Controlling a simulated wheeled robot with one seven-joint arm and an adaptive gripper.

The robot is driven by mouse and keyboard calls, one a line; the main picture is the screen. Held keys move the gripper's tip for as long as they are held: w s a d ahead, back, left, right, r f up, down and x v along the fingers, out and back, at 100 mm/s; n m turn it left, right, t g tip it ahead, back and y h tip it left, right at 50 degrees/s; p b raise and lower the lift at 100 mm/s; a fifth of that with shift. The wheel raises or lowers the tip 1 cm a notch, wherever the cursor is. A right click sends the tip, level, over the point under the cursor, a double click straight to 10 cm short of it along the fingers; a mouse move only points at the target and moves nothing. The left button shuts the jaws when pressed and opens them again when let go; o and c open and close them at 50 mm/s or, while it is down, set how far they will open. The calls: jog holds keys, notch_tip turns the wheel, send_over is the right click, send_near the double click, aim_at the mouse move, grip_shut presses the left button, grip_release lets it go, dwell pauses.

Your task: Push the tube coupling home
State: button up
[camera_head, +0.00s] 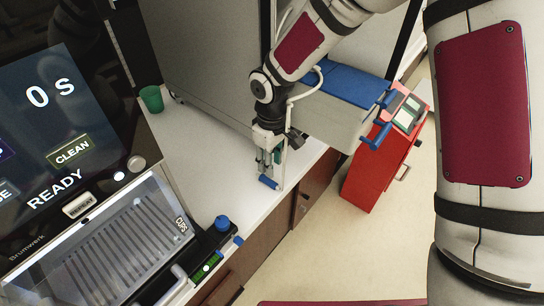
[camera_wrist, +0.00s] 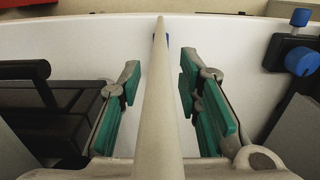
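My gripper (camera_head: 268,160) points down close above the white counter (camera_head: 200,140), near its front edge. In the wrist view its two green-padded fingers stand apart, one on each side of a pale tube (camera_wrist: 160,120). The tube runs through the middle of that view, and I see no pad touching it. In the head view a pale tube (camera_head: 284,168) comes down beside the fingers. A small blue cylindrical piece (camera_head: 268,182) is at the counter just below the fingertips. I cannot tell whether it is the coupling. In the wrist view the tube mostly hides a blue patch.
A coffee machine screen (camera_head: 50,110) and drip grille (camera_head: 115,245) are at the left, with a blue knob (camera_head: 222,223) beside them. A green cup (camera_head: 152,99) stands at the back. A blue-topped grey unit (camera_head: 345,85) and red cabinet (camera_head: 375,170) are right of my gripper.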

aim_at(272, 181)
notch_tip(272, 181, down, 8)
jog(key=b, duration=0.5)
jog(key=shift+f, duration=0.15)
jog(key=shift+c, duration=0.3)
jog(key=shift+r, duration=0.2)
grip_shut()
jog(key=shift+s+r+p, duration=0.1)
jog(key=shift+r+p, duration=1.65)
jog(key=shift+r, duration=0.8)
jog(key=shift+f, duration=0.1)
